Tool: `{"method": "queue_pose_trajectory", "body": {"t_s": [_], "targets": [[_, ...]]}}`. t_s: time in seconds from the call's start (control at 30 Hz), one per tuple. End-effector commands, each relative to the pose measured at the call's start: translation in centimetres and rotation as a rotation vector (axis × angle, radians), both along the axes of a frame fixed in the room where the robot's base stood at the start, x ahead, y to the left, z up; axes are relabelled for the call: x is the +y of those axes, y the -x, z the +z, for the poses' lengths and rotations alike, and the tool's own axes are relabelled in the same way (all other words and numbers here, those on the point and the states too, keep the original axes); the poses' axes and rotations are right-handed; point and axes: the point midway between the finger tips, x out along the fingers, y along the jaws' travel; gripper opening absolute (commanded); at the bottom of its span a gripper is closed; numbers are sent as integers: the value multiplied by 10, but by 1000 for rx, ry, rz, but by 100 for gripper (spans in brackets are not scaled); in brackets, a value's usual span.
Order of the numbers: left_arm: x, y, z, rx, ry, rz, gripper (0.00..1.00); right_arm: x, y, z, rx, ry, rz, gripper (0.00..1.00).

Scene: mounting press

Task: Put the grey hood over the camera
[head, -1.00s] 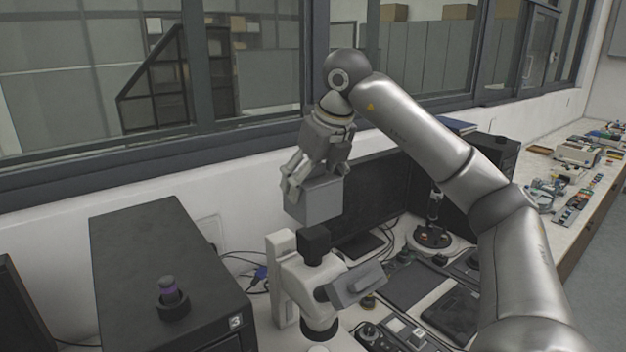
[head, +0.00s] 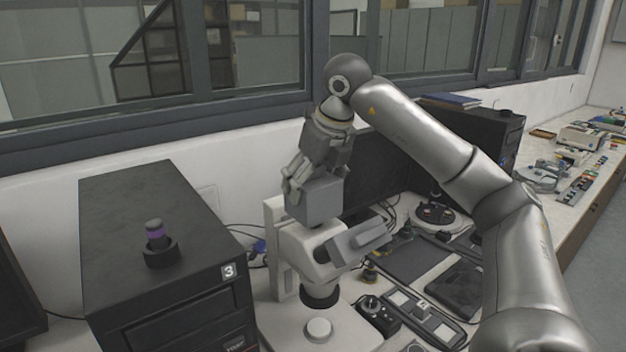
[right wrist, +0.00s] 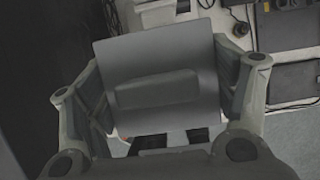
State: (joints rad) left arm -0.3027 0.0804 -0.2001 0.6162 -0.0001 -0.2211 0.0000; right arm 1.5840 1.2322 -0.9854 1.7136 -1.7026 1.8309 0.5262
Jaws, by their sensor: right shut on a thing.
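The grey hood (head: 318,201) is a box-shaped cover held by my right gripper (head: 314,178). In the right wrist view the hood (right wrist: 155,80) sits between the two fingers of my right gripper (right wrist: 165,95), which is shut on it. In the head view the hood is on top of the white microscope (head: 305,250), where the black camera stood in the earlier frame. The camera is now hidden by the hood. Whether the hood rests fully down on the microscope I cannot tell. My left gripper is not in view.
A black cabinet marked 3 (head: 135,235) stands at the left, with a purple-banded piece in a black holder (head: 158,245) on top. A dark monitor (head: 375,180) is behind the microscope. Control boxes (head: 415,315) and a dark pad (head: 420,258) lie to the right.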

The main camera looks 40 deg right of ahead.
Motion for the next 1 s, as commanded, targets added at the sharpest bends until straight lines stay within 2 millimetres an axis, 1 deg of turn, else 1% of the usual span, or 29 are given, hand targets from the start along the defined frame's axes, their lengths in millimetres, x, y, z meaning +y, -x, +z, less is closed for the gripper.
{"method": "queue_pose_trajectory", "body": {"t_s": [0.03,0.23,0.53,0.83,1.0], "targets": [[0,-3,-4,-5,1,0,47,0,0,-5,-1,0,0,53],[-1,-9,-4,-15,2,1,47,0,0,-7,-2,0,-1,53],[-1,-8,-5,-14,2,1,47,0,0,-7,-1,0,-1,53],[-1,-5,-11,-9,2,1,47,0,0,-16,0,0,-1,53],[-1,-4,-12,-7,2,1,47,0,0,-18,-1,0,-1,53]]}}
